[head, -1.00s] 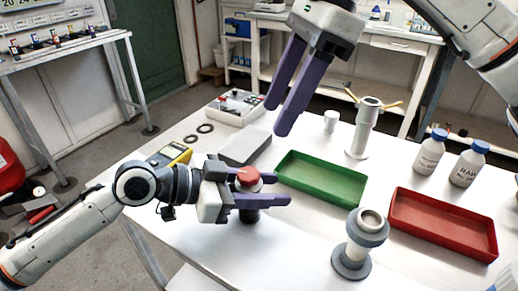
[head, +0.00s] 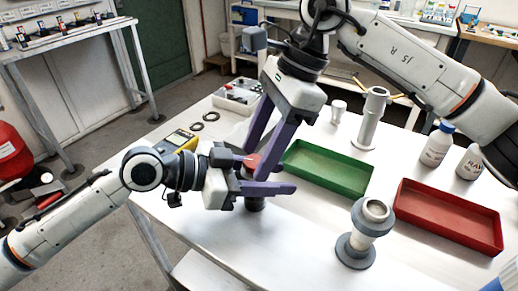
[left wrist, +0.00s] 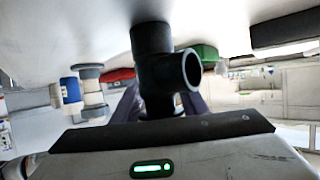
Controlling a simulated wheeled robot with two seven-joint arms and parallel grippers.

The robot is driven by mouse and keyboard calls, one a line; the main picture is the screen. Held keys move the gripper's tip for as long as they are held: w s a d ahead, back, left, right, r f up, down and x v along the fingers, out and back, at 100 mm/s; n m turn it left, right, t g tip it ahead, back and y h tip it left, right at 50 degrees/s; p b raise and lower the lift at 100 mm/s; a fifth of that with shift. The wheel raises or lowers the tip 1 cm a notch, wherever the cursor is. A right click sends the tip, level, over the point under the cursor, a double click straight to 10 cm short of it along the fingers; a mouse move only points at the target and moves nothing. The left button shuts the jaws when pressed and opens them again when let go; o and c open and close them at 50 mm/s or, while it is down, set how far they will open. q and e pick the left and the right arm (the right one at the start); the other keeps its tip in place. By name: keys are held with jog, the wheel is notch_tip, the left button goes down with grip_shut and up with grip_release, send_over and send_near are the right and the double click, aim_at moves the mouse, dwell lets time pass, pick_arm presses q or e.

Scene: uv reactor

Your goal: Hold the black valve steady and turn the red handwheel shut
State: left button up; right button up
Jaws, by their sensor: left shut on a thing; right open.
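The black valve (head: 255,204) stands on the white table, with its red handwheel (head: 251,161) on top. My left gripper (head: 263,178) comes in level from the left and is shut on the valve body below the handwheel. In the left wrist view, the black valve (left wrist: 153,42) shows close up with a round side opening, and the picture is upside down. My right gripper (head: 257,158) points down from above and is open, its two fingers on either side of the handwheel. The fingers hide part of the handwheel, and I cannot tell whether they touch it.
A green tray (head: 329,186) and a red tray (head: 450,244) lie to the right. A grey-and-white flanged fitting (head: 357,251) stands in front. A yellow meter (head: 181,139) lies behind my left gripper. White bottles (head: 437,146) stand beyond the red tray. The front table surface is mostly clear.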

jog(key=shift+f, duration=0.15)
jog(key=c, duration=1.1)
jog(key=shift+o, duration=0.2)
jog(key=shift+s+m+t, duration=0.1)
jog(key=shift+m+t, duration=0.6)
jog(key=shift+m, duration=1)
jog(key=o, duration=1.1)
jog(key=shift+c, duration=0.2)
jog(key=v, duration=1.2)
pick_arm(q)
jog(key=o, duration=1.3)
